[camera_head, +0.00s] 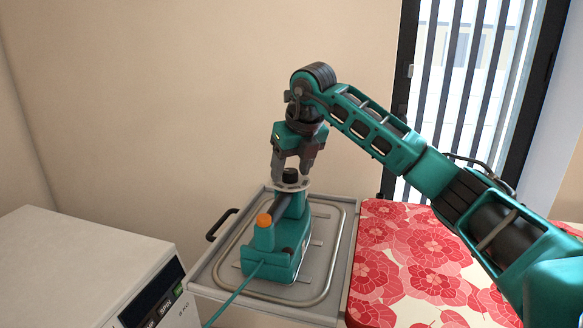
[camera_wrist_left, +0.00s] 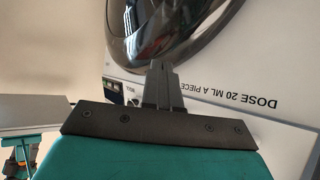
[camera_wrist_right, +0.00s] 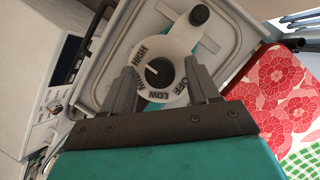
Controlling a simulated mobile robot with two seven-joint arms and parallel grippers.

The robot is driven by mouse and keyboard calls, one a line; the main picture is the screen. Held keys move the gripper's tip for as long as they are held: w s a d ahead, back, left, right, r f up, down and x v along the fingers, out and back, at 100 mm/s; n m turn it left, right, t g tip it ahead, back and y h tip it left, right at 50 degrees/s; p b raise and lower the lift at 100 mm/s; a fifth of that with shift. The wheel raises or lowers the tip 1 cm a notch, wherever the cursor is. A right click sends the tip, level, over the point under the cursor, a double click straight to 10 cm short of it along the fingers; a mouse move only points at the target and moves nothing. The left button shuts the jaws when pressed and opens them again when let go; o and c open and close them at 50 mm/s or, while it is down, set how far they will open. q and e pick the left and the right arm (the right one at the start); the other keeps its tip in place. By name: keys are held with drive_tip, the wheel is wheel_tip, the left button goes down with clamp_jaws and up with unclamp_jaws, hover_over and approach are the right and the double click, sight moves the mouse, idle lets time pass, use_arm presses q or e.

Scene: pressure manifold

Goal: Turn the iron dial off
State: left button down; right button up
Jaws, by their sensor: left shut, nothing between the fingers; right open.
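The teal iron (camera_head: 272,262) stands on a grey tray-like board (camera_head: 215,272). Its dial is a black knob (camera_head: 290,174) on a white ring, and the knob (camera_wrist_right: 159,72) also shows in the right wrist view. The ring carries HIGH, LOW and OFF markings; the knob's light mark points left, away from OFF. My right gripper (camera_head: 292,168) is open, pointing down, with its fingers on either side of the knob; I cannot tell whether they touch it. My left gripper (camera_wrist_left: 163,85) is shut and empty in front of a white machine with a dark round door.
A white appliance (camera_head: 90,265) stands at the left. A red floral ironing cover (camera_head: 400,270) lies right of the board. A teal cord (camera_head: 232,297) runs from the iron toward the front. A black handle (camera_head: 220,225) sticks out on the board's left side.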

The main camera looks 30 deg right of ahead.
drive_tip(key=shift+c, duration=0.4)
drive_tip(key=c, duration=0.9)
drive_tip(key=shift+c, duration=0.2)
